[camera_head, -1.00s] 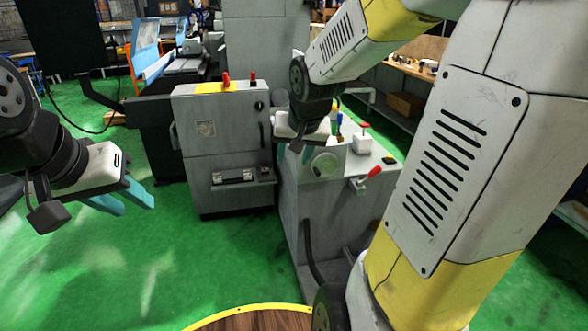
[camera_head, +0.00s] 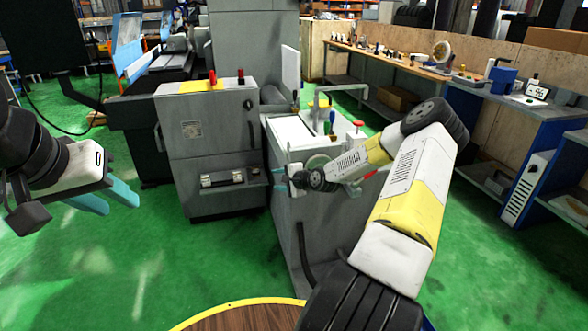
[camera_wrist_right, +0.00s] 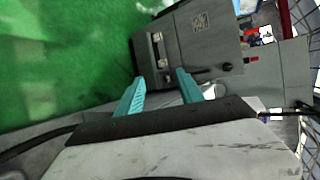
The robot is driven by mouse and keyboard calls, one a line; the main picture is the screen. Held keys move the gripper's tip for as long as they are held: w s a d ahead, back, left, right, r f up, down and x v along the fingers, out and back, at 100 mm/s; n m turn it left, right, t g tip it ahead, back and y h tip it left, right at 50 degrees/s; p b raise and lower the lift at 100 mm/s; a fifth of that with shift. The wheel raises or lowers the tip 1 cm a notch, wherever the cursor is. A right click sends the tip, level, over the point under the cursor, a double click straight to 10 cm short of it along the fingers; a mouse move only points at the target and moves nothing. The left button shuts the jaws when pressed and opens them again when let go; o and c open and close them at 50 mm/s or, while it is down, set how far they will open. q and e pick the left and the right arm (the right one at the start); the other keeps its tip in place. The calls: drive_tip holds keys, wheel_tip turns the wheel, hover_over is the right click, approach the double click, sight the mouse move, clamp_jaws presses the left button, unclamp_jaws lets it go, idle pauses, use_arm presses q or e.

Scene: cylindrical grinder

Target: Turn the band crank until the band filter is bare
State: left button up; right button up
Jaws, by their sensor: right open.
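A grey tank unit (camera_head: 285,215) stands right of the grinder cabinet; a pale flat surface (camera_head: 287,131) on its top may be the band filter. A round pale disc (camera_head: 318,161) on its front is partly behind my right arm. A red handle (camera_head: 369,176), perhaps the band crank, shows only in part behind that arm. My right gripper (camera_head: 278,178) is in front of the unit, open and empty; in the right wrist view its teal fingers (camera_wrist_right: 160,87) are apart with nothing between. My left gripper (camera_head: 122,203) is open and empty over the floor at left.
The grey cabinet (camera_head: 207,150) with a black lever and red knobs stands left of the unit. A workbench (camera_head: 400,66) and a blue bench (camera_head: 530,110) line the right.

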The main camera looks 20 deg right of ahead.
drive_tip(key=d+f+m+t+h, duration=0.3)
drive_tip(key=d+m, duration=0.4)
drive_tip(key=d, duration=0.1)
drive_tip(key=d+f+m+t+h, duration=0.3)
drive_tip(key=d+m, duration=0.4)
drive_tip(key=w, duration=0.5)
drive_tip(key=w+d, duration=0.1)
drive_tip(key=w, duration=0.2)
drive_tip(key=shift+w+f, duration=0.1)
drive_tip(key=shift+f, duration=0.1)
drive_tip(key=shift+c, duration=0.4)
clamp_jaws()
